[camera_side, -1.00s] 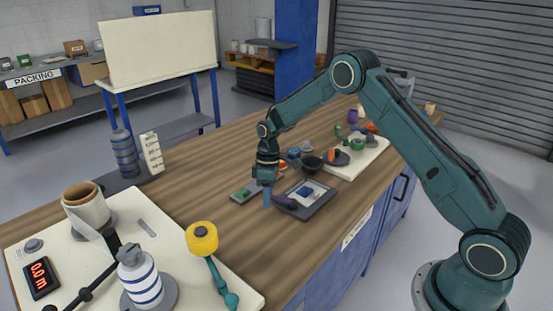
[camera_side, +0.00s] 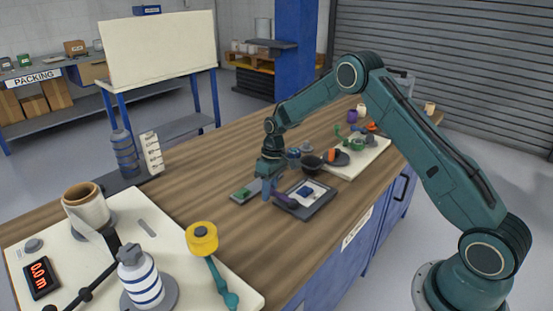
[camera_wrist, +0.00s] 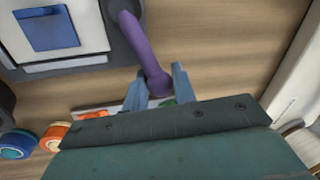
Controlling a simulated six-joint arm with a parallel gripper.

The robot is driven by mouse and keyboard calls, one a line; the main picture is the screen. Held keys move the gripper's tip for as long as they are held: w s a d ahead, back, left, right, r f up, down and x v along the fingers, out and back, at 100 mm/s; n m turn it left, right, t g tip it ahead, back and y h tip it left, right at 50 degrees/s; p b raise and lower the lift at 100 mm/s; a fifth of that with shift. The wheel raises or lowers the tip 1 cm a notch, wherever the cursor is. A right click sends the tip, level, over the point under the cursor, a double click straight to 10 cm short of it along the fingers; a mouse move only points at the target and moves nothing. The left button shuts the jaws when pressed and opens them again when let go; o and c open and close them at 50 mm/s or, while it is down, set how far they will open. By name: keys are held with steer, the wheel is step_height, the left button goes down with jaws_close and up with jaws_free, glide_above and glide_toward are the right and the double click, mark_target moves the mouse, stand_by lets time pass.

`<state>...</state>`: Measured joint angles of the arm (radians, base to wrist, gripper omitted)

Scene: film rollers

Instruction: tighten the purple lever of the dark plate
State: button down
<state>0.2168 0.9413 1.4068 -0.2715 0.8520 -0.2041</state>
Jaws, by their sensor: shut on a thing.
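The dark plate (camera_side: 322,207) lies on the wooden bench and carries a white sheet with a blue patch (camera_side: 306,191). Its purple lever (camera_side: 286,201) sticks out from the plate's near left corner toward my gripper. In the wrist view the purple lever (camera_wrist: 145,45) runs from the plate's edge down to its rounded free end. My gripper (camera_side: 267,193) is low at that end. In the wrist view my gripper (camera_wrist: 160,86) has one finger on each side of the lever's end and is shut on it.
A grey plate with a green part (camera_side: 243,193) lies just left of my gripper. Bare wood lies between.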

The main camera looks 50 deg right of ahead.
steer(key=c, duration=1.2)
jaws_free()
steer(key=shift+o, duration=0.2)
steer(key=shift+r, duration=0.15)
step_height(320, 180, up, 13)
steer(key=d, duration=0.2)
steer(key=shift+w+d+r, duration=0.2)
steer(key=shift+w+d, duration=0.05)
steer(key=shift+d, duration=0.1)
